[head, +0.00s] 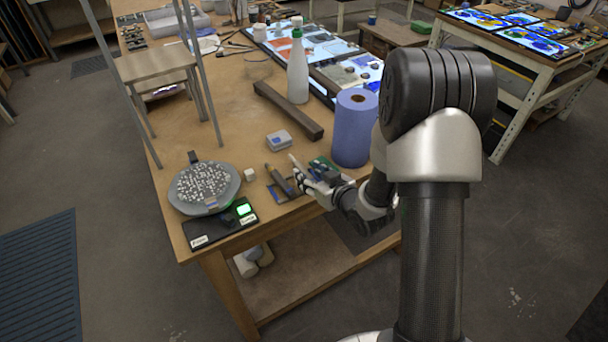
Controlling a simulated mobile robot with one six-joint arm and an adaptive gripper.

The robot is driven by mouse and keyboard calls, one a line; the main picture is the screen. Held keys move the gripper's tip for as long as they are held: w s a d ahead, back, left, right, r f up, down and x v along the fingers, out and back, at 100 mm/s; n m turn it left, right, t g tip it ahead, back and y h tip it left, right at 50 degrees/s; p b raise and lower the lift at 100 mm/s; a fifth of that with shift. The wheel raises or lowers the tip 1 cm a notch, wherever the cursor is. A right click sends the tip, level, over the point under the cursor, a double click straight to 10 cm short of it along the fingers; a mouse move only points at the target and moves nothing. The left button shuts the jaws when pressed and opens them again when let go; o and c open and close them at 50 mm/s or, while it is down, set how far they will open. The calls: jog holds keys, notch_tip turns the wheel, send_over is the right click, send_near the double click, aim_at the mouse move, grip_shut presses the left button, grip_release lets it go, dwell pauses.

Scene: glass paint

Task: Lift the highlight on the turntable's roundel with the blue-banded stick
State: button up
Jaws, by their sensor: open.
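The turntable (232,193) sits at the near left corner of the wooden table. Its round top carries the roundel (203,182), a grey disc speckled with white. My gripper (298,176) is to the right of the turntable, low over the table's near edge, and is open. It is beside a small dark-blue tray (290,194) with a dark slim tool (277,178) lying in or across it. A pale slim shape shows at the fingertips; I cannot tell whether it is a finger or a stick. I cannot make out a blue band or the highlight at this size.
A black panel (208,231) with a green-lit button lies in front of the turntable. A small white block (250,175) and a grey-blue box (279,141) stand nearby.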

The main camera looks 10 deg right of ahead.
aim_at(301, 170)
jog(key=x, duration=0.2)
jog(key=shift+w+a+f, duration=0.1)
jog(key=shift+w+f, duration=0.05)
jog(key=shift+w, duration=0.05)
jog(key=shift+c, duration=0.6)
grip_shut()
